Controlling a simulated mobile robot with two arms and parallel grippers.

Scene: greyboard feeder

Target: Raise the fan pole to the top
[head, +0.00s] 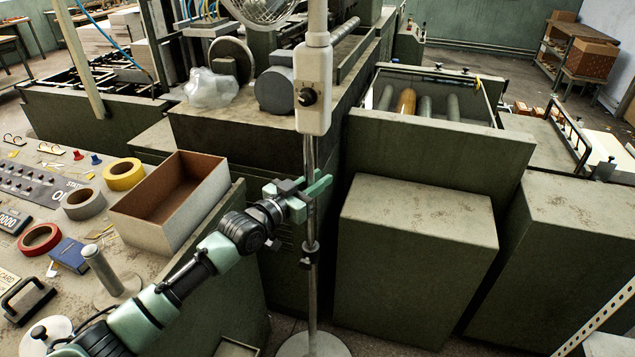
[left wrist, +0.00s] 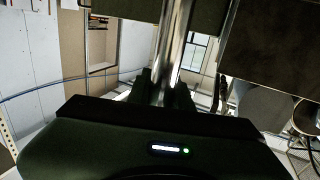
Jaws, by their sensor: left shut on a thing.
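The fan pole (head: 311,160) is a thin metal tube that stands upright in front of the green machine. A pale control box with a dark knob (head: 308,97) sits on its upper part, and part of the fan's wire cage (head: 262,8) shows at the top edge. A dark collar (head: 310,250) sits lower on the pole, above the round pale base (head: 313,346). My left gripper (head: 309,190) is shut around the pole, below the control box and above the collar. The pole (left wrist: 171,50) also runs up between the fingers (left wrist: 168,92) in the left wrist view. My right gripper is not in view.
An open cardboard box (head: 160,222), tape rolls (head: 124,174) and a blue box (head: 68,254) lie on the bench at left. Green machine cabinets (head: 415,255) stand close behind and right of the pole. Floor shows around its base.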

